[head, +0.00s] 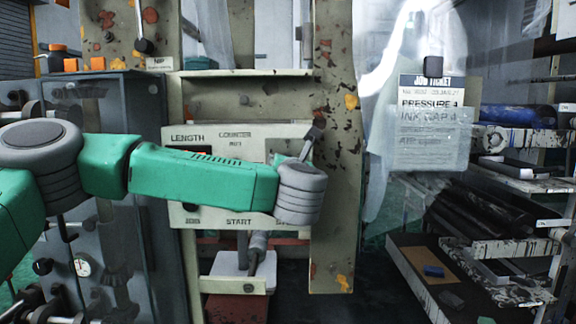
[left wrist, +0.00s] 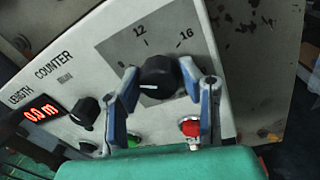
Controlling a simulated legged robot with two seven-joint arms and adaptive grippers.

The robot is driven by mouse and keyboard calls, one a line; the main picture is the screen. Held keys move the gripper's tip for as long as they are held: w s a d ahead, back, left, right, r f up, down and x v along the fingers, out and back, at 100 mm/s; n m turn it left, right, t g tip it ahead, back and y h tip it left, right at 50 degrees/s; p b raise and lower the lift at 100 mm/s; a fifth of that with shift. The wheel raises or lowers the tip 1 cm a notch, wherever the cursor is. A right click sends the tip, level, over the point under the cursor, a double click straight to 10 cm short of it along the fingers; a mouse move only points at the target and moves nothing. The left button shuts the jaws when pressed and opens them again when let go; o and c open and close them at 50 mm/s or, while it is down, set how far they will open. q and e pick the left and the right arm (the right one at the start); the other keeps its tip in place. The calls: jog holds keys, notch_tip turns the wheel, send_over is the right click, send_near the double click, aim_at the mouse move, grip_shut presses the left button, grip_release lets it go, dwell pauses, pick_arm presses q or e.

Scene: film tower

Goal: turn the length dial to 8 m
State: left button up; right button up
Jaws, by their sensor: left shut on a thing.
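The length dial (left wrist: 160,77) is a large black round knob on a grey scale plate in the left wrist view. A red display (left wrist: 42,115) beside the LENGTH label reads 0.0 m. My right gripper is not in view.
A smaller black knob (left wrist: 84,111) sits left of the dial. A green button (left wrist: 133,140) and a red button (left wrist: 190,127) are below it. A job ticket (head: 430,110) hangs right of the rusty post (head: 336,200). Stained shelves (head: 515,142) stand at the right.

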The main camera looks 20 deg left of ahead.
pick_arm(q)
jog(key=shift+d+f, duration=0.1)
jog(key=shift+f, duration=0.3)
jog(key=o, duration=1.1)
jog(key=shift+r, duration=0.15)
jog(key=shift+r, duration=0.1)
jog(key=v, duration=1.2)
